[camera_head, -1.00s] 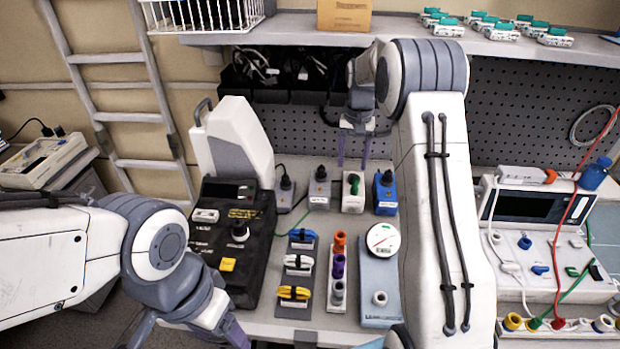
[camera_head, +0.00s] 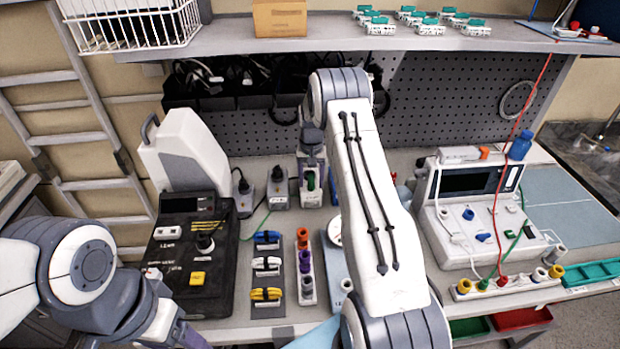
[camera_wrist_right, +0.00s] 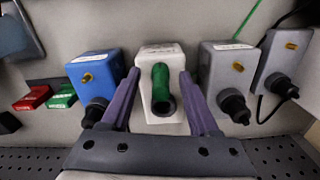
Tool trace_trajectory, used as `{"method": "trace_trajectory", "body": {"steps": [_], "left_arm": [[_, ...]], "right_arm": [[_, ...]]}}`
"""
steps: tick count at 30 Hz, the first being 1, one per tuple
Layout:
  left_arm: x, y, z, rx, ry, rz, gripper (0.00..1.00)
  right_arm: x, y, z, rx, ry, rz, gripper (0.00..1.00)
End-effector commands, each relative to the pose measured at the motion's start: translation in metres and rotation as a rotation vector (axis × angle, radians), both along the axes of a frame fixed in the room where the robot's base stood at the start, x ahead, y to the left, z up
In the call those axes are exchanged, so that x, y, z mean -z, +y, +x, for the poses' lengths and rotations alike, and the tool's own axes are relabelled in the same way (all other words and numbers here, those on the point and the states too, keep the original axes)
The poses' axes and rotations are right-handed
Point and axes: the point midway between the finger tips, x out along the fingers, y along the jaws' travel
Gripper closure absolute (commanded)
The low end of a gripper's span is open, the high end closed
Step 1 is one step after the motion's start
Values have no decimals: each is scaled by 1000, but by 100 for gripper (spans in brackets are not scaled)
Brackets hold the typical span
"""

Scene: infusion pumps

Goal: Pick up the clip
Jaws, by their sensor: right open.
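My right gripper (camera_head: 312,180) is at the white box (camera_head: 311,200) with the dark green tube at the back of the table. In the right wrist view, its purple fingers (camera_wrist_right: 159,74) are open, one on each side of the white box (camera_wrist_right: 160,55) and its green tube (camera_wrist_right: 161,88). Whether they touch it I cannot tell. I cannot tell which object is the clip. A blue-banded piece (camera_head: 267,239), a white one (camera_head: 266,263) and a yellow one (camera_head: 265,294) lie on a dark strip. My left gripper (camera_head: 186,336) is partly cut off at the bottom edge.
In the right wrist view, a blue box (camera_wrist_right: 92,70) and a grey box (camera_wrist_right: 228,65) flank the white box closely. A black device (camera_head: 190,255) stands left, a white instrument with cables (camera_head: 470,215) right. A shelf (camera_head: 330,42) overhangs the back.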

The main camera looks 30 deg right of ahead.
Motion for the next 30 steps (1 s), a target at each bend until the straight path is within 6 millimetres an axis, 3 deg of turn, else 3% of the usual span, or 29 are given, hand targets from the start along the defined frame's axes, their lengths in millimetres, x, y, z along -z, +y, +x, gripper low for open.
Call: {"method": "trace_trajectory", "body": {"steps": [8,11,13,14,24,30], "left_arm": [[-1,0,0,0,0,0,31],[-1,0,0,0,0,0,31],[-1,0,0,0,0,0,31],[-1,0,0,0,0,0,31],[0,0,0,0,0,0,31],[11,0,0,0,0,0,31]], "right_arm": [[5,1,1,-1,-2,-1,39],[5,1,1,-1,-2,-1,69],[5,1,1,-2,-2,0,96],[5,1,1,-2,-2,0,100],[3,1,1,-2,-3,-1,100],[-11,1,2,-2,-6,-2,100]]}}
